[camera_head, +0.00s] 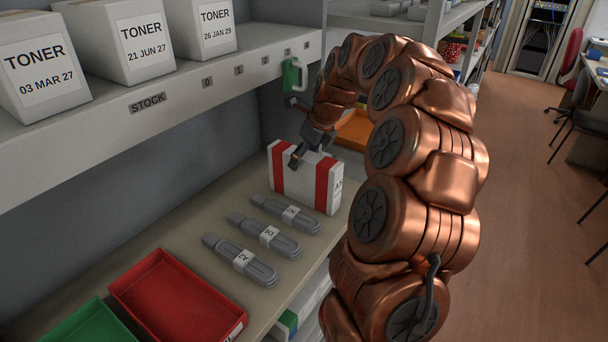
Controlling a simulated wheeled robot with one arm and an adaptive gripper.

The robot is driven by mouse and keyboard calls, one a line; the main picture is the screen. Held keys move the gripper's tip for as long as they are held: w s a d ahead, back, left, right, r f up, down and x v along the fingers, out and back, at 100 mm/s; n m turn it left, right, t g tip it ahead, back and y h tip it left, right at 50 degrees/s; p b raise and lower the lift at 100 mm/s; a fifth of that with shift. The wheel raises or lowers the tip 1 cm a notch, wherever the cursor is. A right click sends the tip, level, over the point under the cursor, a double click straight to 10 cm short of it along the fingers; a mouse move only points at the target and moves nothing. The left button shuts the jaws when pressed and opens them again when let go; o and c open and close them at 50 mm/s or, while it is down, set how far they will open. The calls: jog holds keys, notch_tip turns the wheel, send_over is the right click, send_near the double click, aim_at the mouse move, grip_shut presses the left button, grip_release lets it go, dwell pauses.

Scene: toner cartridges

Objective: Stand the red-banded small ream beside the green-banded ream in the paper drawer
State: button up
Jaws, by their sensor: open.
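The red-banded small ream (306,181) stands upright on the middle shelf, white with two red bands and a label on its right end. My gripper (306,149) is open at its top edge. One dark finger shows in front of the ream's near face; the other finger is partly hidden, and I cannot tell whether either touches. Below the shelf's front edge, white packs (311,303) show with a green band (288,321) at their left end. This may be the green-banded ream in the paper drawer, but most of it is hidden by the shelf and my arm.
Three grey cable bundles (240,262) with white tags lie left of the ream. A red tray (172,290) and a green tray (88,325) sit nearer. An orange tray (355,131) is behind. Toner boxes (128,42) stand on the upper shelf.

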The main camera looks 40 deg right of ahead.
grip_shut()
dwell(0.7)
